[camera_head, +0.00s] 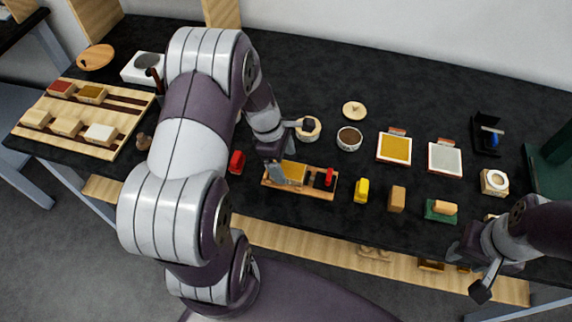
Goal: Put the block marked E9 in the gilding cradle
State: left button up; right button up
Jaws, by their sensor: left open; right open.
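Several blocks sit on a slatted wooden rack (128,134) at the left: a red-topped block (61,88), a gold-topped block (92,94) and paler ones, including a whitish block (100,134). No E9 mark is legible. A low wooden fixture (318,192) at the table's middle front, possibly the gilding cradle, carries a gold-coloured piece (294,172) and a small red part (329,177). My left gripper (289,147) is open above its left end, one finger overlapping the gold piece; contact is unclear. My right gripper (491,268) is open at the front right, away from the blocks.
A red item (236,162), yellow item (361,190), brown block (397,199) and green-based block (441,210) line the front. A dark-filled bowl (349,138), gold sheet (394,148) and silver sheet (445,158) lie behind. My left arm hides part of the table.

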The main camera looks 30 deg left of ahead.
pick_arm(q)
jog(key=w+v, duration=0.1)
jog(key=v, duration=0.7)
jog(key=s+d+r+m+y, duration=0.2)
jog(key=s+d+m, duration=0.6)
jog(key=m, duration=1.3)
jog(key=shift+s+d+t+y, duration=0.25)
jog(key=shift+s+t+y, duration=0.05)
jog(key=shift+s+y, duration=0.25)
jog(key=shift+r, duration=0.15)
jog(key=shift+d, duration=0.1)
